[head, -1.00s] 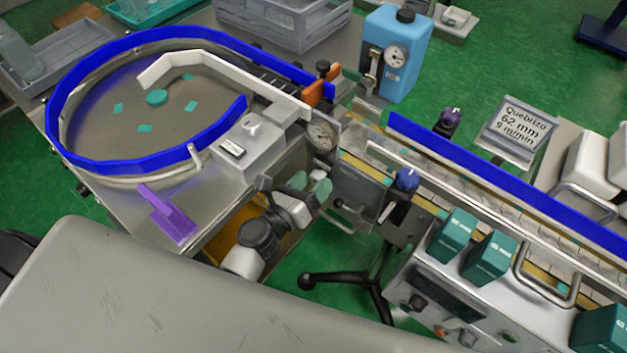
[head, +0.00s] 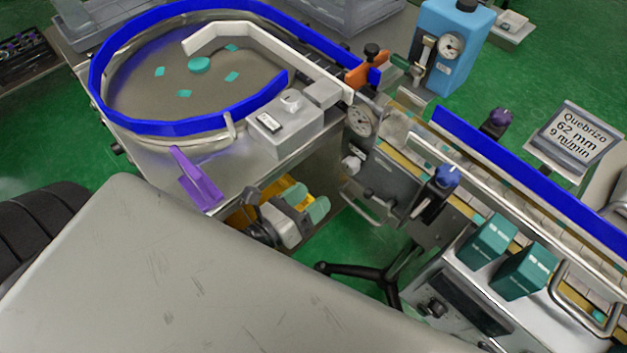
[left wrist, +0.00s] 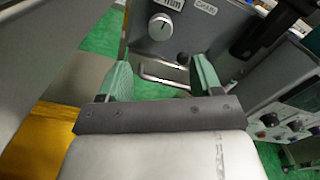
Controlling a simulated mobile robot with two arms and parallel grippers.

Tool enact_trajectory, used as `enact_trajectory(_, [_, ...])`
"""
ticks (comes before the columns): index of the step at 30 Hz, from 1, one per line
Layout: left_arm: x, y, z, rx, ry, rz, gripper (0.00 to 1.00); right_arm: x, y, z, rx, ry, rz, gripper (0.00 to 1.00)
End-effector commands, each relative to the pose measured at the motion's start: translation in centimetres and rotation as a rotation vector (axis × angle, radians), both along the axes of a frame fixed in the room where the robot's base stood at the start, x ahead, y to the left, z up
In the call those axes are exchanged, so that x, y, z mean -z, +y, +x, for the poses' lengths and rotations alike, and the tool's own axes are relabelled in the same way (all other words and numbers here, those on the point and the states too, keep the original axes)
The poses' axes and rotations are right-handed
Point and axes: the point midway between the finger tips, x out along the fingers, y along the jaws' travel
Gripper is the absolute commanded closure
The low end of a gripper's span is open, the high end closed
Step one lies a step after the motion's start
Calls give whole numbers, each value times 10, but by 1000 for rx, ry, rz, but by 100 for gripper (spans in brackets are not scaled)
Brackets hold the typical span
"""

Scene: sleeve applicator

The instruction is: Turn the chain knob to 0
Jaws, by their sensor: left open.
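A round pale knob with a pointer mark (left wrist: 160,27) sits on a grey cabinet face, ahead of my left gripper in the left wrist view. A small label (left wrist: 205,9) is beside it; I cannot read it surely. In the head view a small whitish knob (head: 354,162) shows on the cabinet under the gauge. My left gripper (head: 306,202) is open and empty, with green fingertips, left of the cabinet. In the left wrist view its fingers (left wrist: 162,78) stand apart, below the knob and not touching it. My right gripper is out of view.
A metal handle (head: 368,208) sticks out below the knob; it shows between my fingers in the left wrist view. A panel with several knobs (left wrist: 285,122) is at the right. The blue-rimmed turntable (head: 120,128) and purple part (head: 196,180) are left.

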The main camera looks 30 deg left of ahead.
Motion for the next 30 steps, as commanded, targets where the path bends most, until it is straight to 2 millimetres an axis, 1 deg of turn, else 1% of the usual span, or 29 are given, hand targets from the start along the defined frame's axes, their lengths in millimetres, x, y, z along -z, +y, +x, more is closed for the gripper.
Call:
enact_trajectory(2, [2, 0, 0, 2, -8, 78, 35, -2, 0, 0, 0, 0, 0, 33])
enact_trajectory(5, [10, 1, 0, 7, -36, 316, 35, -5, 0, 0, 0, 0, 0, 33])
enact_trajectory(8, [20, 5, 1, 24, -102, 719, 35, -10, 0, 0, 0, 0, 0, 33])
enact_trajectory(9, [24, 7, 1, 36, -140, 907, 35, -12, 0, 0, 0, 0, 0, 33])
enact_trajectory(11, [27, 12, 2, 51, -206, 1188, 35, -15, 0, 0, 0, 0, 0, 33])
enact_trajectory(12, [28, 14, 2, 64, -256, 1371, 35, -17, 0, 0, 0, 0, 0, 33])
enact_trajectory(13, [28, 16, 2, 73, -296, 1506, 35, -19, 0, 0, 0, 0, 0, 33])
enact_trajectory(14, [28, 18, 3, 82, -338, 1642, 35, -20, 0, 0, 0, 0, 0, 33])
enact_trajectory(15, [26, 19, 3, 92, -398, 1818, 35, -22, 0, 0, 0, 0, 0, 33])
enact_trajectory(17, [23, 21, 3, 104, -498, 2077, 35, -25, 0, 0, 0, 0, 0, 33])
enact_trajectory(18, [20, 21, 3, 109, -568, 2245, 35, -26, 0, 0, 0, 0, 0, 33])
enact_trajectory(21, [12, 18, 2, 108, -757, 2634, 35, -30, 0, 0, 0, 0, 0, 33])
enact_trajectory(24, [5, 12, 0, 84, -936, 2936, 35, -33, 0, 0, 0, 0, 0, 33])
enact_trajectory(25, [4, 11, -1, -74, 967, -2961, 35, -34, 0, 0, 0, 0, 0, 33])
enact_trajectory(27, [1, 7, -3, -46, 959, -2799, 35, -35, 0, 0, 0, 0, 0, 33])
enact_trajectory(30, [0, 3, -5, -18, 949, -2656, 35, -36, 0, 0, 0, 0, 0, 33])
